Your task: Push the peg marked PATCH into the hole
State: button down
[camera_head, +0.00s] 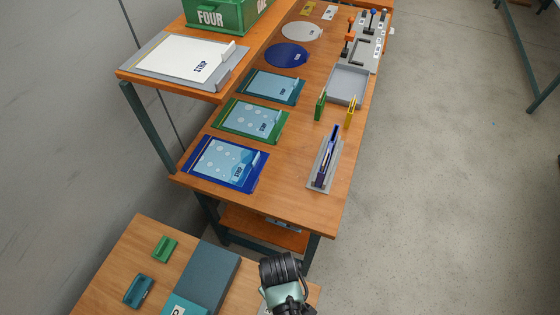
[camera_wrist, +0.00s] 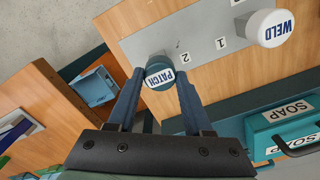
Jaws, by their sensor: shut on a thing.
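In the wrist view the peg marked PATCH (camera_wrist: 158,70) has a dark teal round head with a white label. It stands at a grey plate (camera_wrist: 205,42), near the printed number 2. My gripper (camera_wrist: 160,80) has its two blue fingers on either side of the head and is shut on it. The hole is hidden behind the peg, so I cannot tell how deep the peg sits. In the head view my dark arm (camera_head: 283,275) shows at the bottom, but the fingers and peg do not.
A white-headed peg marked WELD (camera_wrist: 270,27) stands on the same plate, near the number 1. A teal box marked SOAP (camera_wrist: 285,125) is at the right. In the head view, a long wooden table (camera_head: 290,190) holds several STRIP sheets. Floor (camera_head: 420,220) at right is clear.

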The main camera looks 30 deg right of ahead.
jog(key=shift+r+p, duration=0.55)
jog(key=shift+p, duration=0.05)
dwell(0.3)
jog(key=shift+r+p, duration=1.9)
jog(key=shift+p, duration=0.2)
